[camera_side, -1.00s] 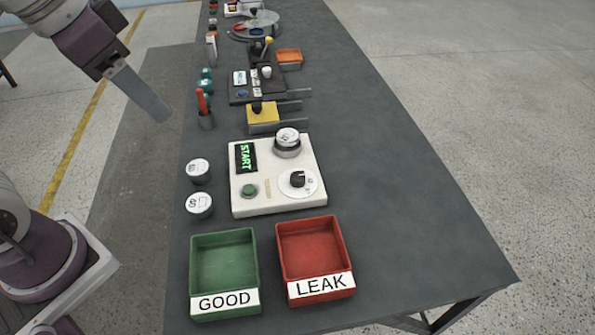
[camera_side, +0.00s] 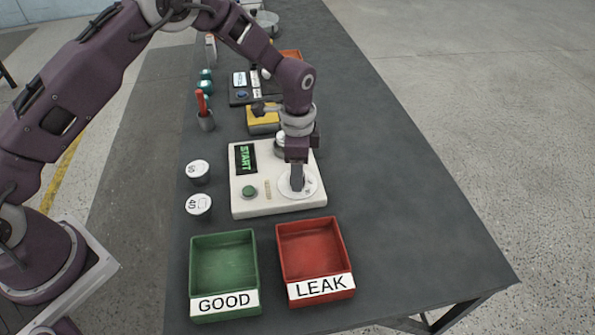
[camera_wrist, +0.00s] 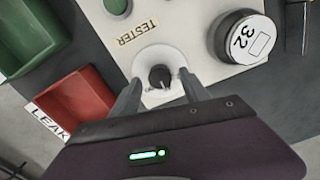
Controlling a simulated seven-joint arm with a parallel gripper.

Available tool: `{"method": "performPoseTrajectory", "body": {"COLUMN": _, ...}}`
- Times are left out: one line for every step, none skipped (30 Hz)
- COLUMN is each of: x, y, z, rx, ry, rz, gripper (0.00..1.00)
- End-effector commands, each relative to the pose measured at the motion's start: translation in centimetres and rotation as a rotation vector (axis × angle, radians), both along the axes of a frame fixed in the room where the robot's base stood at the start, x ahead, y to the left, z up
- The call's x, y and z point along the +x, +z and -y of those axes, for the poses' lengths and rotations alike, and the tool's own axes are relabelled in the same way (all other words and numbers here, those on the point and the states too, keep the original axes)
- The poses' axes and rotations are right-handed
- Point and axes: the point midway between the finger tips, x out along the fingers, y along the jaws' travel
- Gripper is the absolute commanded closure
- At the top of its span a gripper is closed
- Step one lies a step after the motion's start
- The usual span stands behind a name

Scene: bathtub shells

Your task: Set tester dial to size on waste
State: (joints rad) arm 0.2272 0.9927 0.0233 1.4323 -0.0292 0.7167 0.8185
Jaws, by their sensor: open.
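The white tester (camera_side: 262,205) stands on the dark table, with a display reading START (camera_side: 245,158) and a green button (camera_side: 249,191). Its dial is a black knob (camera_wrist: 160,77) on a white disc (camera_wrist: 172,56). My gripper (camera_side: 297,187) points down over the dial, and in the wrist view its two fingers (camera_wrist: 160,92) are open on either side of the knob, apart from it. My gripper hides most of the dial in the side view. A cap marked 32 (camera_wrist: 240,38) sits on the tester. The dial's marks are too small to read.
A green GOOD tray (camera_side: 224,265) and a red LEAK tray (camera_side: 313,262) stand in front of the tester. Two capped parts, one marked 40 (camera_side: 198,205), the other (camera_side: 197,171), stand left of it. A cup with a red tool (camera_side: 206,120) is behind. Table right is clear.

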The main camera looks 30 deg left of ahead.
Motion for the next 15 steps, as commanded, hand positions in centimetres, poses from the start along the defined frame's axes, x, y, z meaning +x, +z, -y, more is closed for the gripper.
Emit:
{"method": "performPoseTrajectory", "body": {"x": -0.05, "y": -0.45, "z": 0.0, "rx": 0.0, "ry": 0.0, "rz": -0.001, "gripper": 0.46}}
{"method": "performPoseTrajectory", "body": {"x": -0.05, "y": -0.62, "z": -0.01, "rx": 0.0, "ry": 0.0, "rz": -0.001, "gripper": 0.46}}
{"method": "performPoseTrajectory", "body": {"x": -0.05, "y": -0.76, "z": -0.01, "rx": 0.0, "ry": 0.0, "rz": -0.001, "gripper": 0.46}}
{"method": "performPoseTrajectory", "body": {"x": -0.05, "y": -0.8, "z": -0.02, "rx": 0.0, "ry": 0.001, "rz": -0.001, "gripper": 0.46}}
{"method": "performPoseTrajectory", "body": {"x": -0.03, "y": -0.82, "z": -0.01, "rx": 0.001, "ry": 0.001, "rz": -0.001, "gripper": 0.46}}
{"method": "performPoseTrajectory", "body": {"x": -0.03, "y": -0.8, "z": -0.01, "rx": 0.0, "ry": 0.001, "rz": 0.0, "gripper": 0.46}}
{"method": "performPoseTrajectory", "body": {"x": -0.03, "y": -0.79, "z": -0.01, "rx": 0.0, "ry": 0.001, "rz": 0.0, "gripper": 0.46}}
{"method": "performPoseTrajectory", "body": {"x": -0.03, "y": -0.78, "z": -0.01, "rx": 0.0, "ry": 0.001, "rz": 0.0, "gripper": 0.46}}
{"method": "performPoseTrajectory", "body": {"x": -0.03, "y": -0.78, "z": -0.01, "rx": 0.0, "ry": 0.001, "rz": 0.0, "gripper": 0.46}}
{"method": "performPoseTrajectory", "body": {"x": -0.02, "y": -0.77, "z": -0.02, "rx": 0.0, "ry": 0.001, "rz": 0.0, "gripper": 0.5}}
{"method": "performPoseTrajectory", "body": {"x": -0.03, "y": -0.77, "z": -0.01, "rx": 0.0, "ry": 0.001, "rz": 0.0, "gripper": 0.56}}
{"method": "performPoseTrajectory", "body": {"x": -0.03, "y": -0.76, "z": -0.01, "rx": 0.0, "ry": 0.001, "rz": 0.0, "gripper": 0.64}}
{"method": "performPoseTrajectory", "body": {"x": -0.02, "y": -0.76, "z": -0.02, "rx": 0.0, "ry": 0.001, "rz": 0.0, "gripper": 0.7}}
{"method": "performPoseTrajectory", "body": {"x": -0.02, "y": -0.75, "z": -0.02, "rx": 0.0, "ry": 0.001, "rz": 0.0, "gripper": 0.76}}
{"method": "performPoseTrajectory", "body": {"x": -0.02, "y": -0.75, "z": -0.02, "rx": 0.0, "ry": 0.001, "rz": 0.0, "gripper": 0.84}}
